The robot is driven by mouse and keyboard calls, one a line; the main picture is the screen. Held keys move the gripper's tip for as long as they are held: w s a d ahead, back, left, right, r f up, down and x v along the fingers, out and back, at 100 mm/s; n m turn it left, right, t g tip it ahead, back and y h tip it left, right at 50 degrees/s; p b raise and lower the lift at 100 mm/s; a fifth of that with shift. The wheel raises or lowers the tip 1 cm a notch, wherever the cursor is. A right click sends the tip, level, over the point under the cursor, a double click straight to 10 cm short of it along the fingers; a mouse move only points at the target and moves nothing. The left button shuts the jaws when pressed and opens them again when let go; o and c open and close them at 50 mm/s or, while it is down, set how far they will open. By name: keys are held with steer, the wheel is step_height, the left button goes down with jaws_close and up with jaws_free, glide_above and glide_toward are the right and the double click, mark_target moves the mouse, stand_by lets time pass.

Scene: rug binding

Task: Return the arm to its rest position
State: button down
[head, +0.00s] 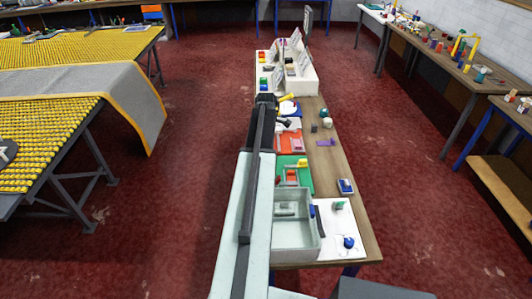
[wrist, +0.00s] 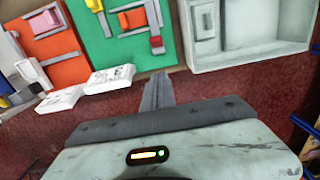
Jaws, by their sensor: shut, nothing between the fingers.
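My gripper (wrist: 158,88) shows in the wrist view. Its two grey fingers are together, with nothing between them. They point from the pale housing towards the bench edge, between the green board (wrist: 105,50) and the grey tray (wrist: 240,58) in the picture. I cannot tell how far they are from the edge. In the head view my arm runs up the middle, along the left side of the bench, and covers part of it. The fingers cannot be made out clearly there.
The wooden bench (head: 345,208) holds the green board, the tray, an orange board (head: 290,143) and small parts. A table with a grey rug (head: 110,88) stands left, and another bench (head: 430,52) stands right. Red floor is open on both sides of the middle bench.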

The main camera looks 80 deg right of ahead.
steer(key=shift+w+f, duration=0.1)
stand_by(0.3)
steer(key=w+a+f+n+b, duration=0.15)
steer(key=w+a, duration=0.35)
steer(key=w, duration=0.5)
steer(key=w+a+f+n+b, duration=0.1)
steer(key=w+a+n, duration=0.1)
steer(key=w+a, duration=0.6)
steer(key=w+a+f+n+b, duration=0.2)
steer(key=w+a, duration=0.1)
steer(key=w, duration=0.9)
steer(key=w+a+f+n+b, duration=0.1)
steer(key=w+a+n, duration=0.1)
steer(key=w+a, duration=0.85)
steer(key=w+a+f+b, duration=0.1)
steer(key=w+a+b, duration=0.15)
steer(key=a, duration=1.15)
steer(key=w+a+f+b, duration=0.1)
steer(key=w+a+f, duration=0.15)
steer(key=a, duration=1.15)
steer(key=s+a+m, duration=0.2)
steer(key=a+m, duration=0.3)
steer(key=a, duration=0.2)
steer(key=s+a+m, duration=0.3)
steer(key=a+m, duration=0.3)
steer(key=a, duration=0.1)
steer(key=shift+s+a+f+b, duration=0.3)
steer(key=shift+s+a+b, duration=0.05)
steer(key=shift+a+b, duration=0.05)
